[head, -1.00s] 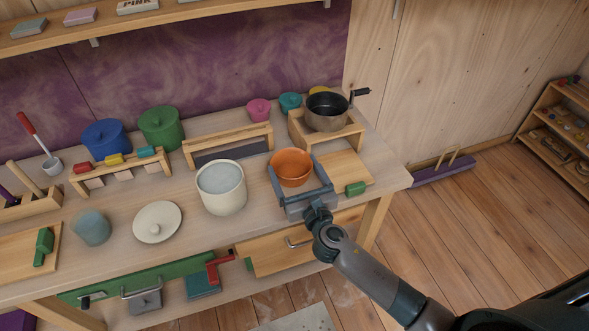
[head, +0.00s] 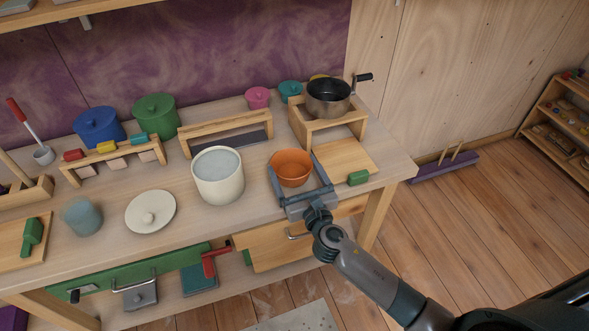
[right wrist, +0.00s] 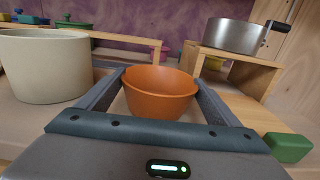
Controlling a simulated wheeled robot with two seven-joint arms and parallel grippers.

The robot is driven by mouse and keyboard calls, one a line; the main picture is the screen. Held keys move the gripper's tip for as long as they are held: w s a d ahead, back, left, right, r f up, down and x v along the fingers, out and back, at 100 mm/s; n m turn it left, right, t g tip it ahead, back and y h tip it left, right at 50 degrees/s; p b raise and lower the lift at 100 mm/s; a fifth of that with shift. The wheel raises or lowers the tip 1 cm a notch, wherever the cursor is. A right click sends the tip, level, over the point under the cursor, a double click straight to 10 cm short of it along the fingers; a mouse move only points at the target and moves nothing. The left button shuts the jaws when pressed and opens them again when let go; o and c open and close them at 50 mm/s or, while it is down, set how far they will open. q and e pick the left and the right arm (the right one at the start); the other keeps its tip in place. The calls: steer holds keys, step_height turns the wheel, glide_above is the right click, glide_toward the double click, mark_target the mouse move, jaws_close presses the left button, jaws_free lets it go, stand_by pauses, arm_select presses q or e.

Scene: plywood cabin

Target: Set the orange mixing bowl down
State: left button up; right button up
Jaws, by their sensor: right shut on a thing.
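The orange mixing bowl (head: 291,168) is upright at the right part of the workbench, between the cream pot and a cutting board. In the right wrist view the bowl (right wrist: 160,93) sits between the two long grey fingers. My right gripper (head: 297,178) is shut on the bowl, one finger on each side. The bowl is at or very close to the bench top; I cannot tell whether its base touches, as the gripper body hides it. My left gripper is not in view.
A cream pot (head: 218,176) stands left of the bowl. Behind, a wooden stand (head: 331,127) carries a dark saucepan (head: 328,97). A round lid (head: 149,213) lies further left.

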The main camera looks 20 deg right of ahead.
steer(key=shift+f+b, duration=0.4)
steer(key=shift+f, duration=0.1)
stand_by(0.8)
steer(key=o, duration=1)
steer(key=shift+s, duration=0.1)
